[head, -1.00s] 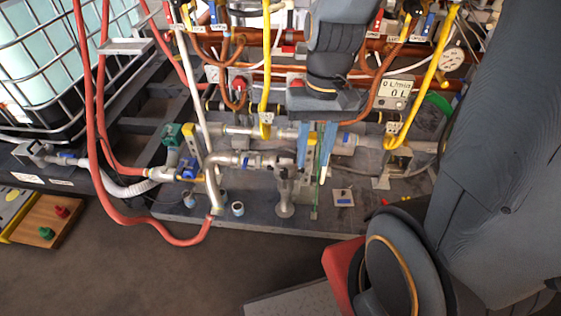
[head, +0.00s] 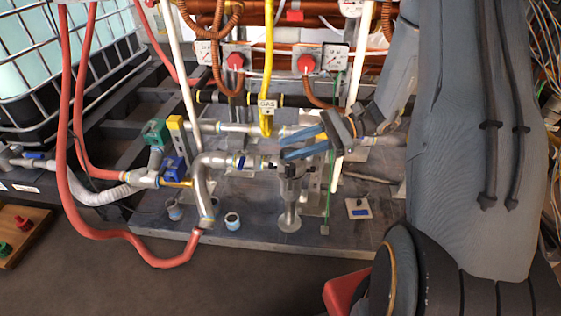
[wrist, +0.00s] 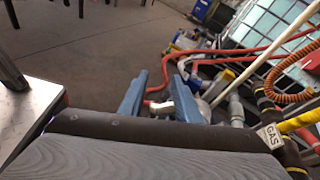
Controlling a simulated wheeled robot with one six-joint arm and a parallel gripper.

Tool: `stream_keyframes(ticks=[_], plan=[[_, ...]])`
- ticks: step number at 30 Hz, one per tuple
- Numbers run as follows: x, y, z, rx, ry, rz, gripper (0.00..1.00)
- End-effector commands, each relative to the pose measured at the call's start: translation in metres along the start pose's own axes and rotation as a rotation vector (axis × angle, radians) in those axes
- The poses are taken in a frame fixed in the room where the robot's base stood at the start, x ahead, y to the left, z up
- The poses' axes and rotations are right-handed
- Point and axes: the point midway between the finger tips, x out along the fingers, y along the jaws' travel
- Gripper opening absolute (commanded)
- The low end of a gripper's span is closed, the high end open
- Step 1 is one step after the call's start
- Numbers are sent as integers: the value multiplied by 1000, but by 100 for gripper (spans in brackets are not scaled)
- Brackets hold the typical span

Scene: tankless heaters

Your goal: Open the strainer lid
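The likely strainer is a grey metal body (head: 290,190) hanging below the pipe run in the head view. Its lower end has a round disc (head: 289,223) close above the dark base plate. I cannot tell for sure which part is the lid. My gripper (head: 283,146) has two blue fingers, spread apart and pointing left, at the height of the strainer's top. I cannot tell whether they touch it. In the wrist view my gripper (wrist: 160,80) is open, with a pale, blurred piece (wrist: 160,108) low between the fingers.
A red hose (head: 72,150) loops at the left and front. A yellow pipe (head: 267,70) and a white pipe (head: 184,75) stand near the strainer. Red-knobbed valves (head: 235,61) sit behind. A caged tank (head: 60,70) is at the left. The floor (head: 200,285) in front is clear.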

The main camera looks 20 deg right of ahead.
Motion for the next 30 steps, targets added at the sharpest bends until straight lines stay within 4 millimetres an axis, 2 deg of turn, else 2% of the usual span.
stream_keyframes(ticks=[1, 3, 7, 10, 15, 20, 30], plan=[[-3, -11, -31, 28, -38, -65, 30], [-12, -27, -57, 57, -92, -157, 30], [-31, -50, -101, 90, -178, -305, 30], [-35, -56, -119, 95, -202, -346, 30], [-34, -59, -133, 96, -209, -359, 30], [-28, -61, -133, 96, -210, -359, 30], [18, -78, -124, 95, -209, -356, 30]])
